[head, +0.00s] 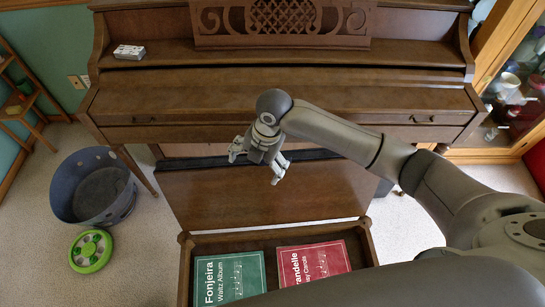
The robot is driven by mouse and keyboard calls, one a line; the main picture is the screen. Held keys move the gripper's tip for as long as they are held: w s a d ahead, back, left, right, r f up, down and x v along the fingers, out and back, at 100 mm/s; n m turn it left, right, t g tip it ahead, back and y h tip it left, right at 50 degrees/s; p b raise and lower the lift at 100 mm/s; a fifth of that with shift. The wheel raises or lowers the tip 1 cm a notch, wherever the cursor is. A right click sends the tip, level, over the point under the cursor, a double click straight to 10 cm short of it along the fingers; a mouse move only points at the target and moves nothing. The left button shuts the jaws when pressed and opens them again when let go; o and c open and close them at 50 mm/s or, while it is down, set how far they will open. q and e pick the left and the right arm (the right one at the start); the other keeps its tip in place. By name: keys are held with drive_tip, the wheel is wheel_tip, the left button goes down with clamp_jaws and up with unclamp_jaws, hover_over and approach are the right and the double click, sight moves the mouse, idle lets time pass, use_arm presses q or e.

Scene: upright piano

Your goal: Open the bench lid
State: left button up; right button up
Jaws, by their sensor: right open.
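The brown wooden bench lid (310,195) stands raised at the back of the bench, in front of the piano. The open bench box (236,239) shows at the bottom of the view. Inside it lie a green music book (228,276) and a red music book (314,262), both partly cut off or covered at the bottom. My right gripper (256,170) is open and empty, in front of the upper part of the lid in the picture. I cannot tell if it touches the lid. My left gripper is not in view.
The upright piano (270,100) stands behind the bench, with a small white box (129,52) on top. A grey round basket (75,198) and a green round toy (91,251) are on the carpet at left. A glass cabinet (515,100) stands at right.

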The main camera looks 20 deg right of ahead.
drive_tip(key=w+d+r+n+h, duration=0.2)
drive_tip(key=w+d+r+n, duration=0.1)
drive_tip(key=d+r+n, duration=0.3)
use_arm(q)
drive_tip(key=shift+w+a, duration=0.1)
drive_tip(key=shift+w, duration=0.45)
use_arm(e)
drive_tip(key=shift+g, duration=0.4)
wheel_tip(320, 180, down, 10)
drive_tip(key=shift+w+f, duration=0.1)
drive_tip(key=shift+f, duration=0.15)
drive_tip(key=c, duration=1.1)
drive_tip(key=shift+s+r+p, duration=0.15)
drive_tip(key=shift+s+p, duration=0.05)
drive_tip(key=shift+p, duration=0.3)
drive_tip(key=shift+c, duration=0.5)
use_arm(q)
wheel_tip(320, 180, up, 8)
drive_tip(key=p, duration=0.7)
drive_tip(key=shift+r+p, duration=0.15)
drive_tip(key=shift+p, duration=0.15)
use_arm(e)
drive_tip(key=s+a, duration=0.2)
drive_tip(key=s, duration=0.9)
